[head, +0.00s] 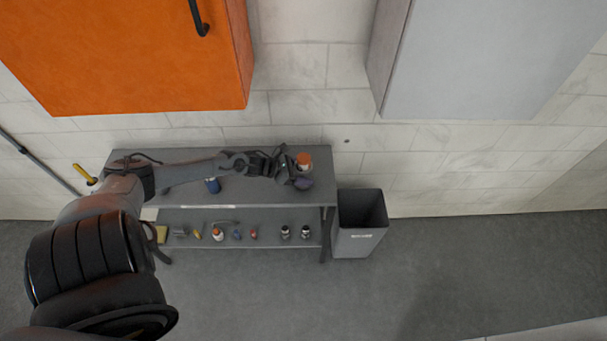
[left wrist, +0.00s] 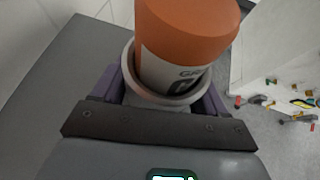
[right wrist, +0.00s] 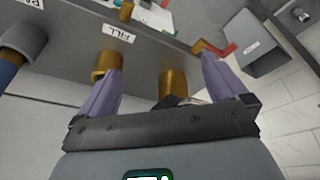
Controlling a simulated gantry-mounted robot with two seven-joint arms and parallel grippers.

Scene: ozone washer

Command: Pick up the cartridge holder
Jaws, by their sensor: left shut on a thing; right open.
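The cartridge holder (left wrist: 128,72) is a pale grey round cup in the left wrist view. An orange and white cartridge (left wrist: 185,35) stands in it, and its orange top shows in the head view (head: 304,158). My left gripper (left wrist: 160,92) is shut on the holder, with purple fingers on both sides. In the head view my left gripper (head: 297,181) is at the right end of the shelf's top. Whether the holder still touches the top is hard to tell. My right gripper (right wrist: 162,70) is open, with nothing held between its purple fingers.
The two-level grey shelf (head: 175,213) carries several small items below and a blue item (head: 212,185) on top. A dark bin (head: 360,222) stands right of it. Orange (head: 130,60) and grey (head: 480,60) cabinets hang above. Brass cylinders (right wrist: 172,83) are near my right gripper.

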